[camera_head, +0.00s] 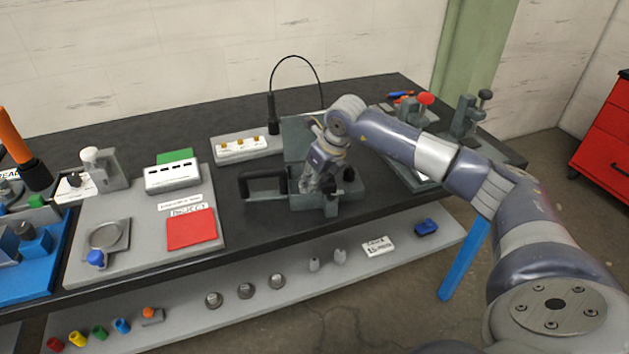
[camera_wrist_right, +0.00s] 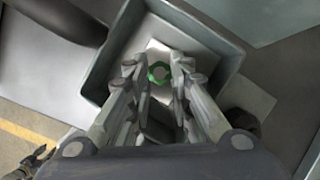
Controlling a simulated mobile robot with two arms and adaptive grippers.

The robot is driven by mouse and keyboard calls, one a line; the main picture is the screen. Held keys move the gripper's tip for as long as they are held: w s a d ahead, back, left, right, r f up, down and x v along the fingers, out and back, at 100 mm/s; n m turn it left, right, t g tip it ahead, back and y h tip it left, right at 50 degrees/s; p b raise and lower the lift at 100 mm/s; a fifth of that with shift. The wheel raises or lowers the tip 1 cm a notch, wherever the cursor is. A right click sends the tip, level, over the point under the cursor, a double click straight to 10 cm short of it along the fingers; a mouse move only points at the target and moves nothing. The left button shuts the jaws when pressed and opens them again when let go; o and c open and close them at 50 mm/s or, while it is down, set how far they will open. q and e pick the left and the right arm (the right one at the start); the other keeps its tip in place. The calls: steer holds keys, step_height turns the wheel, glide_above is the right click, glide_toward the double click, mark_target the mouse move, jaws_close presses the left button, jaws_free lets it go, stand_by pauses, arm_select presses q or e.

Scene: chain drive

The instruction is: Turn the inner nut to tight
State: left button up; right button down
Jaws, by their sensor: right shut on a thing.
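The green nut (camera_wrist_right: 159,72) shows in the right wrist view, on a pale block inside a grey open box-like housing (camera_wrist_right: 222,45). My right gripper (camera_wrist_right: 157,68) reaches into the housing from above, with one fingertip on each side of the nut, and it is shut on it. In the head view my right gripper (camera_head: 312,188) points down at the dark grey fixture (camera_head: 346,204) in the middle of the bench, and it hides the nut there. How far the nut is turned cannot be told. My left gripper is not in view.
A black handle (camera_head: 262,179) stands left of the fixture. A grey board (camera_head: 143,245) with a red pad (camera_head: 191,229) lies farther left. Clamp-like devices (camera_head: 468,118) stand to the right. A lower shelf (camera_head: 330,284) carries several small parts.

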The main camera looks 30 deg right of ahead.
steer(key=m, duration=0.1)
steer(key=m+h+b, duration=0.1)
steer(key=m, duration=0.2)
steer(key=shift+a+h, duration=0.25)
steer(key=shift+h, duration=0.15)
steer(key=shift+w+m+h+b, duration=0.1)
steer(key=shift+m+h+b, duration=0.4)
steer(key=shift+m, duration=0.7)
steer(key=c, duration=1.4)
jaws_free()
steer(key=shift+c, duration=0.2)
steer(key=shift+r, duration=0.1)
steer(key=v, duration=1.2)
steer(key=shift+w, duration=0.1)
